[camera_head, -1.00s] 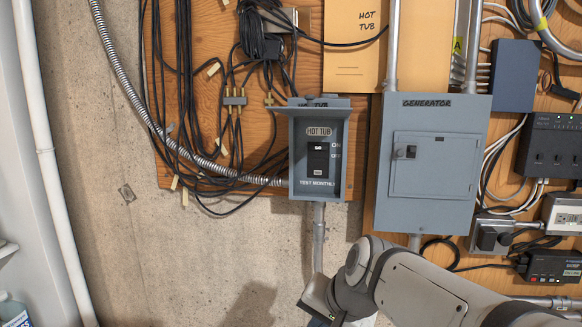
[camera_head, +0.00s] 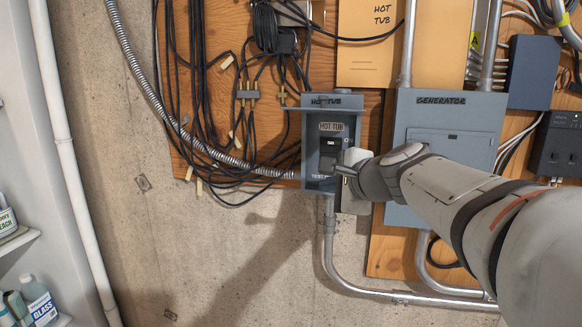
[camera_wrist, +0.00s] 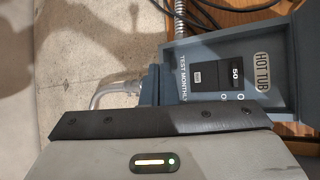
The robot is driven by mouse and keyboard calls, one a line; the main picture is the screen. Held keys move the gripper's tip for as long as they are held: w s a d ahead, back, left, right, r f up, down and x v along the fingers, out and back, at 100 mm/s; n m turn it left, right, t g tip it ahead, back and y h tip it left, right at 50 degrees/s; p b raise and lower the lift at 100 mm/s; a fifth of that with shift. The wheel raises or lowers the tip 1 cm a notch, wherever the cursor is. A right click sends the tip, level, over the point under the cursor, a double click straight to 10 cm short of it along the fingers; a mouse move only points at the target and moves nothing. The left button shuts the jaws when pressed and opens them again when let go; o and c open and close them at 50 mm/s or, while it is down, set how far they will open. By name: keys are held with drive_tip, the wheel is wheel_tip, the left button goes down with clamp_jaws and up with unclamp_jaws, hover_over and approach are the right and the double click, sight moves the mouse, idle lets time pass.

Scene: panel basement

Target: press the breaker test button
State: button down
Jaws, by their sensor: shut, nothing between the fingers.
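The grey hot tub breaker box (camera_head: 312,165) is on the wall with its cover flipped up. Inside is a black breaker (camera_head: 329,150) marked 50. In the wrist view the breaker (camera_wrist: 222,76) lies sideways, with a small pale test button (camera_wrist: 197,77) near the "TEST MONTHLY" lettering. In the head view I cannot make out the button, close to my gripper. My gripper (camera_head: 345,173) is shut and empty, at the right side of the box opening. I cannot tell whether it touches the box. In the wrist view my gripper (camera_wrist: 150,122) fills the lower part, beside the opening.
A grey generator panel (camera_head: 448,140) is close on the right, behind my arm. Metal conduit (camera_head: 329,235) runs down from the box and bends right. Black cables (camera_head: 200,90) hang at the left. A shelf with bottles (camera_head: 38,300) is at the far left. Bare concrete lies below.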

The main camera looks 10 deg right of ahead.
drive_tip(key=w+d, duration=0.2)
drive_tip(key=w, duration=0.6)
drive_tip(key=shift+d+p, duration=0.3)
drive_tip(key=shift+w, duration=0.2)
idle(1.6)
drive_tip(key=shift+w+d, duration=0.15)
drive_tip(key=shift+w, duration=0.15)
drive_tip(key=shift+w+d, duration=0.1)
drive_tip(key=shift+w, duration=0.25)
idle(0.6)
drive_tip(key=shift+s, duration=0.1)
drive_tip(key=shift+s+a+b, duration=0.25)
drive_tip(key=shift+s+b, duration=0.05)
drive_tip(key=shift+s, duration=0.35)
